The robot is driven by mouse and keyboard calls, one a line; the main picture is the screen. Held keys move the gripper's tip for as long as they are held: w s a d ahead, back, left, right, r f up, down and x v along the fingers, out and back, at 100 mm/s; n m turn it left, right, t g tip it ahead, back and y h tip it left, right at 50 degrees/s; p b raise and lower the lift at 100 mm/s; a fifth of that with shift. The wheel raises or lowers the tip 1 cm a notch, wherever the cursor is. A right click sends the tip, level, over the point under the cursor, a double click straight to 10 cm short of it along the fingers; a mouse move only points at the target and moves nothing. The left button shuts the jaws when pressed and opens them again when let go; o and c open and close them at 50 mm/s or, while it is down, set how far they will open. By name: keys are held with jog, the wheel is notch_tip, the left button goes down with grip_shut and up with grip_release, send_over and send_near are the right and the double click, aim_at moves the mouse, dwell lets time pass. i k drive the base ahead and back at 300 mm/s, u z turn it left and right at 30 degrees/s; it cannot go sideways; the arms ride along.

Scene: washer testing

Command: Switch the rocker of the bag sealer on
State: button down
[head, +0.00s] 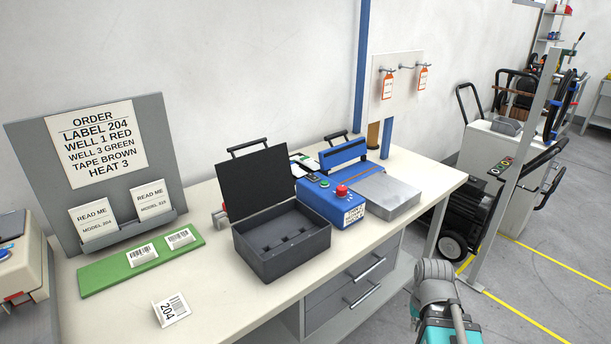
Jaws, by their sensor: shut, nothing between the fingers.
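The bag sealer appears to be the blue machine (318,203) on the workbench, right of centre. It has a red mushroom button (342,191) on top, a small green button and a white text label on its front. A blue bar (344,153) stands behind it, and a grey metal plate (388,198) lies at its right. I cannot make out the rocker or its position at this size. Part of my arm, grey and teal, shows at the bottom right, in front of the bench and apart from the sealer. My gripper's fingers are not in view.
An open black case (282,242) stands directly left of the sealer, its lid raised. A green strip (100,277) with labels, a 204 card (171,310) and an order board (60,190) are further left. The bench's right front corner (440,190) is clear.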

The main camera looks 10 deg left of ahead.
aim_at(311, 174)
jog(key=k, duration=1.25)
jog(key=u, duration=0.5)
jog(key=i, duration=1)
